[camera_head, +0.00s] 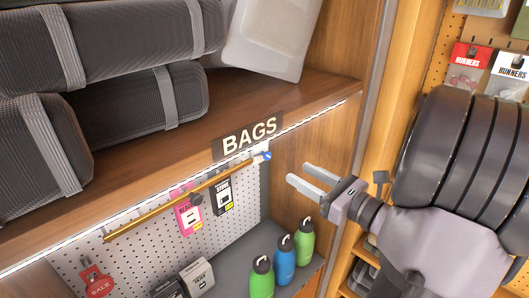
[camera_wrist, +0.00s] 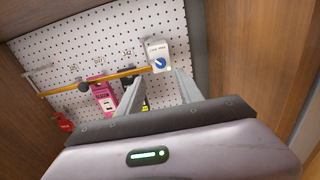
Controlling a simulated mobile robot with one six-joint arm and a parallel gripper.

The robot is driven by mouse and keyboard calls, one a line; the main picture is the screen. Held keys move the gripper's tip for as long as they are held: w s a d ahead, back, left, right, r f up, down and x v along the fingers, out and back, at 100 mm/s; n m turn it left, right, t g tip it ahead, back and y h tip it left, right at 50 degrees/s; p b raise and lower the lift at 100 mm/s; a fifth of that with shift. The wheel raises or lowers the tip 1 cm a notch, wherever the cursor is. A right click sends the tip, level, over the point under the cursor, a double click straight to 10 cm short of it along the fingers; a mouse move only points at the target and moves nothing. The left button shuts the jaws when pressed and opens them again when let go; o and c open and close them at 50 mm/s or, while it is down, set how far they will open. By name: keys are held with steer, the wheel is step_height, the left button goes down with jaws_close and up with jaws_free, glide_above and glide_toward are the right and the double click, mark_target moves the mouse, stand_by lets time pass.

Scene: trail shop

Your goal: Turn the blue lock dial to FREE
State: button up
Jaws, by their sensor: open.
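The blue lock dial (camera_head: 267,156) sits on a small pale plate at the right end of a brass rail, just under the BAGS sign. In the wrist view the blue dial (camera_wrist: 159,64) shows on its white plate, with small lettering above it too fine to read. A white mark crosses the dial, but its setting is not clear. My gripper (camera_head: 299,176) is open and empty, right of the dial and apart from it. In the wrist view my two fingers (camera_wrist: 160,88) reach toward the pegboard, and the dial appears just beyond and between their tips.
The brass rail (camera_head: 180,205) runs along the pegboard (camera_head: 140,262) with pink and black packages hanging behind it. A red SALE tag (camera_head: 97,282) hangs at left. Green and blue bottles (camera_head: 284,262) stand on the shelf below. A wooden shelf (camera_head: 300,92) with bags lies above.

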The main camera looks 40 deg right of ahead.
mark_target(269, 156)
steer(key=w, duration=0.7)
steer(key=w+p, duration=0.1)
steer(key=w, duration=0.2)
steer(key=shift+w+a, duration=0.35)
steer(key=shift+w, duration=0.05)
jaws_close()
